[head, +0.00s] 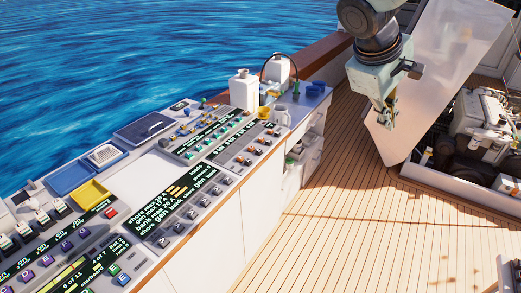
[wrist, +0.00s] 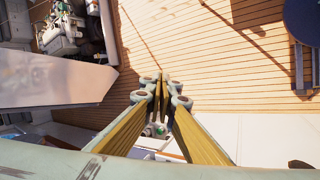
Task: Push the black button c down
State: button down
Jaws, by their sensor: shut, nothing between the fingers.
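My gripper (head: 388,118) hangs over the wooden deck at the upper right of the head view, well to the right of the control console (head: 205,240). Its fingers are shut and empty; the closed fingertips also show in the wrist view (wrist: 161,85). The console carries several rows of buttons. One row of small dark buttons (head: 192,215) runs along the front panel beside a black display with pale text. The button letters are too small to read, so I cannot tell which one is c. No button is near my fingertips.
A tilted pale hatch panel (head: 430,70) stands right behind my gripper, with an open engine bay (head: 485,125) beyond it. The deck (head: 350,220) between is clear.

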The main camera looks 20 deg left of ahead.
jog(key=w+a+f+n+t+p, duration=0.1)
jog(key=w+a+f+n+p, duration=0.25)
jog(key=w+a, duration=0.6)
jog(key=n+t+y+p, duration=0.3)
jog(key=n+p, duration=0.4)
jog(key=n, duration=0.4)
send_over(259, 151)
notch_tip(259, 151, down, 20)
jog(key=shift+r, duration=0.15)
jog(key=shift+s+f, duration=0.1)
jog(key=shift+f, duration=0.1)
jog(key=shift+f+b, duration=0.45)
jog(key=shift+f, duration=2.5)
jog(key=shift+f+b, duration=1.2)
jog(key=shift+b, duration=0.25)
jog(key=shift+f+b, duration=0.55)
jog(key=shift+b, duration=0.4)
